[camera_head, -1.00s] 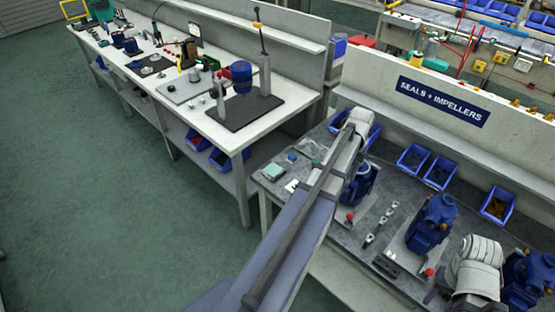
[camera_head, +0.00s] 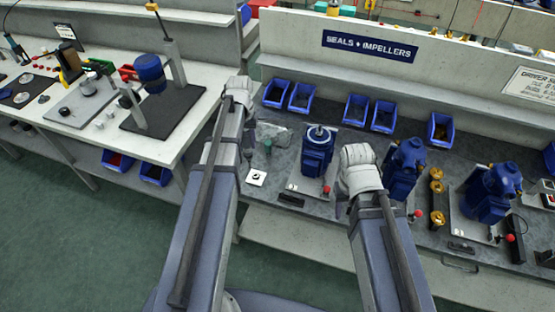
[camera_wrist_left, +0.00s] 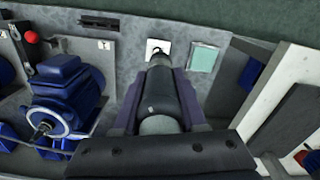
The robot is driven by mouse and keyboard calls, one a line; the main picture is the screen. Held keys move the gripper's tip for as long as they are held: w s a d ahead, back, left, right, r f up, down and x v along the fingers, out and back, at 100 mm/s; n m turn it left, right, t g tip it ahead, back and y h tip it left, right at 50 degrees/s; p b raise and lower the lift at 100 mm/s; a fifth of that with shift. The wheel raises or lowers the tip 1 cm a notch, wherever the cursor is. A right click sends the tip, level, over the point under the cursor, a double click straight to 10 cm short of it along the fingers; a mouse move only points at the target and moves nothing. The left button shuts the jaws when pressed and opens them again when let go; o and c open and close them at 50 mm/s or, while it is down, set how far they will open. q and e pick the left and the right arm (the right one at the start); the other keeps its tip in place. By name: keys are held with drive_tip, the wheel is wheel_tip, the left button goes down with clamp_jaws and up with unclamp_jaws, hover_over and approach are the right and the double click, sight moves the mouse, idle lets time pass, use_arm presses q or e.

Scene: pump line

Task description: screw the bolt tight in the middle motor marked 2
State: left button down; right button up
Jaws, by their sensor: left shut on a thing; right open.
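Three blue motors stand on the grey bench: a left one (camera_head: 318,152), a middle one (camera_head: 403,168) and a right one (camera_head: 490,192). The bolt cannot be made out. My left gripper (camera_wrist_left: 160,112) is shut on a dark cylindrical tool (camera_wrist_left: 158,90), which points away from the wrist camera. In the head view the left wrist (camera_head: 240,92) is over the bench's left end, left of the left motor. A blue motor (camera_wrist_left: 65,92) beside a "1" label shows in the left wrist view. My right gripper (camera_head: 360,178) is between the left and middle motors; its fingers are mostly hidden.
A white tile (camera_head: 256,178) and a teal pad (camera_wrist_left: 203,57) lie at the bench's left end. Red knobs (camera_head: 326,189) stand by the motors. Blue bins (camera_head: 440,130) line the back wall. Brass parts (camera_head: 436,188) stand between the middle and right motors. Another white bench (camera_head: 190,125) is on the left.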

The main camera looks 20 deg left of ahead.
use_arm(q)
drive_tip(key=s+d+f+m+b, duration=0.2)
drive_tip(key=d+m, duration=0.1)
drive_tip(key=d, duration=1.1)
drive_tip(key=shift+s+a+f+b, duration=0.1)
drive_tip(key=shift+a+f+b, duration=0.05)
drive_tip(key=shift+f+b, duration=1.1)
drive_tip(key=shift+s+a+f+b, duration=0.1)
drive_tip(key=shift+f+b, duration=0.95)
drive_tip(key=shift+f, duration=0.25)
drive_tip(key=shift+f+b, duration=0.35)
drive_tip(key=shift+r, duration=0.2)
drive_tip(key=shift+r+p, duration=2.4)
drive_tip(key=shift+p, duration=0.15)
wheel_tip(320, 180, up, 25)
drive_tip(key=p, duration=2.5)
drive_tip(key=shift+r, duration=0.15)
